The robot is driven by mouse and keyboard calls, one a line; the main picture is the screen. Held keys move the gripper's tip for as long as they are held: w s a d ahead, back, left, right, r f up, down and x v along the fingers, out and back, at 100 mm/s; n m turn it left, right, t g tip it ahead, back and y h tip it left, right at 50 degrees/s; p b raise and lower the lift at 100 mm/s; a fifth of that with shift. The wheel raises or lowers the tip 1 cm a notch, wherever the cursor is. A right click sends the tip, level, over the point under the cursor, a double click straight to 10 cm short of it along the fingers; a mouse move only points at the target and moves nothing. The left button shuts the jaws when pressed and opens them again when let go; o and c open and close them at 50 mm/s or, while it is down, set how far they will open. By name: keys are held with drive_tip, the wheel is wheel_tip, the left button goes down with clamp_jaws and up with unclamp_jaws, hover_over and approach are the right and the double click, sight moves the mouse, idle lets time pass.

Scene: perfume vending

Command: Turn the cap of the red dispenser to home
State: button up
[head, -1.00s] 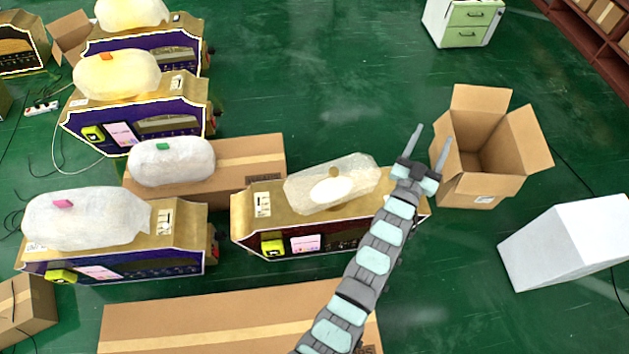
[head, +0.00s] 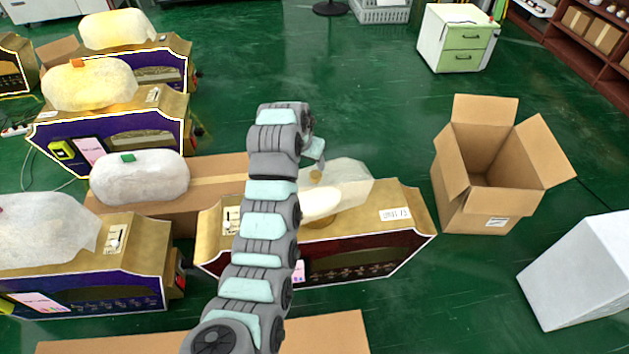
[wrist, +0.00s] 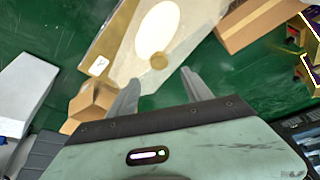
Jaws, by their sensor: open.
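The red dispenser (head: 375,258), a gold-topped box with a dark red front, stands right of centre in the head view, partly hidden by my arm. A cloudy plastic bag (head: 345,180) with a white oval patch lies on top. Its small round brownish-gold cap (head: 315,175) shows on the bag; in the wrist view the cap (wrist: 159,61) lies just beyond the fingertips, roughly between their lines. My gripper (wrist: 160,78) is open and empty, with the cap outside its fingers. In the head view the fingers are mostly hidden behind my wrist.
Purple-fronted dispensers (head: 110,140) with bagged tops stand at left. A closed carton (head: 215,172) lies behind the red dispenser. An open cardboard box (head: 490,180) and a white block (head: 585,270) stand at right.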

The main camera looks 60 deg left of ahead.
sight(316, 174)
drive_tip(key=shift+b+x, duration=2.15)
drive_tip(key=shift+x, duration=3.1)
drive_tip(key=shift+w, duration=0.15)
clamp_jaws()
